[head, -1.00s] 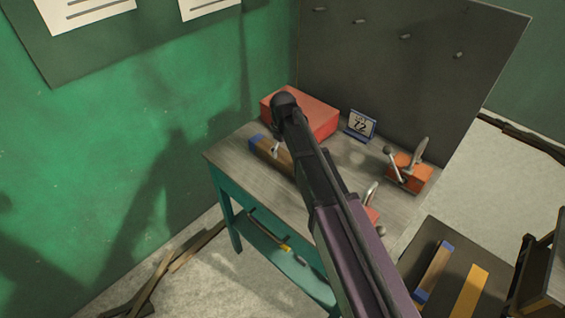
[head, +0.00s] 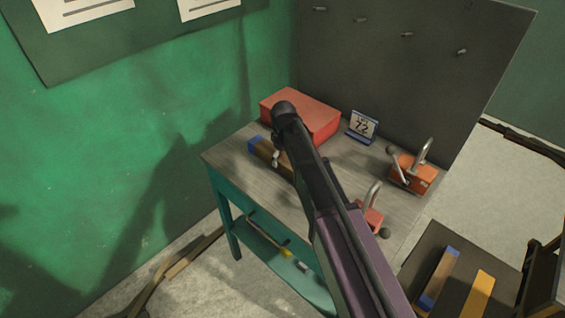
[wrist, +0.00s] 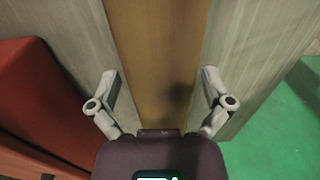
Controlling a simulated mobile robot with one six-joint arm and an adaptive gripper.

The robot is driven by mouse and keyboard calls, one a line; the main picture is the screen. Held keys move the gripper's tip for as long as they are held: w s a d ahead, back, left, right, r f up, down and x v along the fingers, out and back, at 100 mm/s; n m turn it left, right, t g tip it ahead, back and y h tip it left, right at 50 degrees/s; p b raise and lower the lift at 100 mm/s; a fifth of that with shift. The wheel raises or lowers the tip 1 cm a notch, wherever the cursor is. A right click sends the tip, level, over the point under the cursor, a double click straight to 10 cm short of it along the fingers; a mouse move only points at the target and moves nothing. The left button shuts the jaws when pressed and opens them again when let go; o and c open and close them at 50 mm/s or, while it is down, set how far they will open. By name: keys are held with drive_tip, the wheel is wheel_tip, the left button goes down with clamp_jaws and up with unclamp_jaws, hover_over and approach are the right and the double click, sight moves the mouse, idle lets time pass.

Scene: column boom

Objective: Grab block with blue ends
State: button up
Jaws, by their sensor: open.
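A brown block with a blue end (head: 265,150) lies on the workbench (head: 330,190), in front of the red box. My arm hides its other end. In the wrist view the block's plain brown middle (wrist: 160,50) runs from the top edge down between my fingers. My gripper (wrist: 159,78) is open, one finger on each side of the block, and holds nothing. In the head view my gripper (head: 276,158) is mostly hidden behind my arm, with one finger showing by the block. How far the fingertips are above the bench is unclear.
A red box (head: 305,112) stands close by and fills the wrist view's left side (wrist: 40,100). Another blue-ended block (head: 437,280) and a yellow bar (head: 478,295) lie lower right.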

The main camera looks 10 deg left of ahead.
sight(283, 157)
drive_tip(key=c, duration=1.1)
drive_tip(key=shift+c, duration=0.2)
drive_tip(key=shift+r, duration=0.1)
wheel_tip(283, 157, up, 3)
drive_tip(key=p, duration=0.3)
drive_tip(key=shift+r+p, duration=0.2)
drive_tip(key=shift+p, duration=0.1)
drive_tip(key=s+d, duration=0.1)
drive_tip(key=s, duration=0.4)
drive_tip(key=s+d+r+p, duration=0.1)
drive_tip(key=s+d, duration=0.1)
drive_tip(key=s, duration=0.3)
drive_tip(key=s+d, duration=0.1)
drive_tip(key=s, duration=0.4)
drive_tip(key=shift+s+d+r, duration=0.15)
drive_tip(key=shift+s+r, duration=0.05)
